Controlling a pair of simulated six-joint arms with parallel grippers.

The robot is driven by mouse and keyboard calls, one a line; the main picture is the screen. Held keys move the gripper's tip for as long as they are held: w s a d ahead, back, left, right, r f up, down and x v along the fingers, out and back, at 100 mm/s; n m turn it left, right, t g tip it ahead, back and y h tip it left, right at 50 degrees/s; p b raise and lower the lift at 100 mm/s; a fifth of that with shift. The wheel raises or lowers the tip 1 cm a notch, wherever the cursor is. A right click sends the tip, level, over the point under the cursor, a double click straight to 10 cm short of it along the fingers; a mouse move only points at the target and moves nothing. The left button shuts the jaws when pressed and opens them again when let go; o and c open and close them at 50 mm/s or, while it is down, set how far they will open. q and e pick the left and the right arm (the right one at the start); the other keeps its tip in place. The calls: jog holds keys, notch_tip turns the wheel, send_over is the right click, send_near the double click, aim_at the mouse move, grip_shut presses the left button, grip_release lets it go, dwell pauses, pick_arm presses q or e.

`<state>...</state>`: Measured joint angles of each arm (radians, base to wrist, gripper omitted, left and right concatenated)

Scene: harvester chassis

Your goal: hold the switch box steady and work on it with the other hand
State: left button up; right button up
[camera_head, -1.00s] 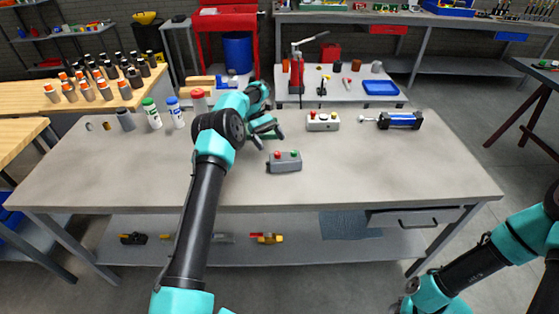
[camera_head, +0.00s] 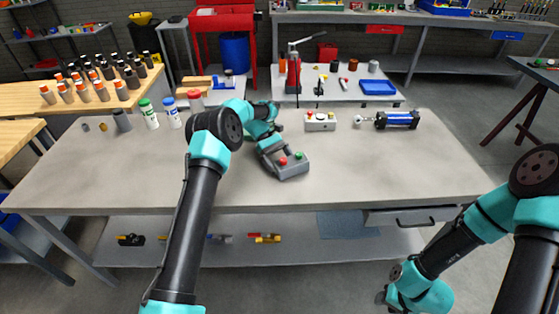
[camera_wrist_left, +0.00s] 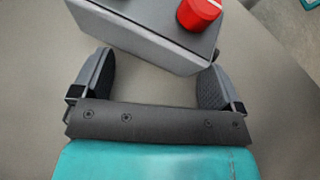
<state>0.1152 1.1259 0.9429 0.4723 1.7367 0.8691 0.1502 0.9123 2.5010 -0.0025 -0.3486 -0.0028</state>
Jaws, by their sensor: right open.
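The grey switch box (camera_head: 290,172) sits on the workbench near its middle, turned at an angle, with a red and a green button on top. My left gripper (camera_head: 269,148) is at the box's far left side, low over the bench. In the left wrist view the gripper (camera_wrist_left: 155,85) has its fingers wide apart, with the near edge of the switch box (camera_wrist_left: 150,42) just ahead of and partly between the fingertips; contact is unclear. The red button (camera_wrist_left: 198,13) shows there. My right gripper (camera_head: 383,297) shows only partly, low in front of the bench and away from the box.
The right and front left of the benchtop are clear.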

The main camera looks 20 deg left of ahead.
pick_arm(q)
jog(key=shift+r, duration=0.1)
jog(key=shift+r, duration=0.1)
jog(key=c, duration=0.4)
jog(key=shift+w, duration=0.1)
grip_shut()
jog(key=c, duration=1.3)
grip_release()
jog(key=o, duration=1.6)
jog(key=shift+c, duration=0.2)
jog(key=shift+o, duration=0.5)
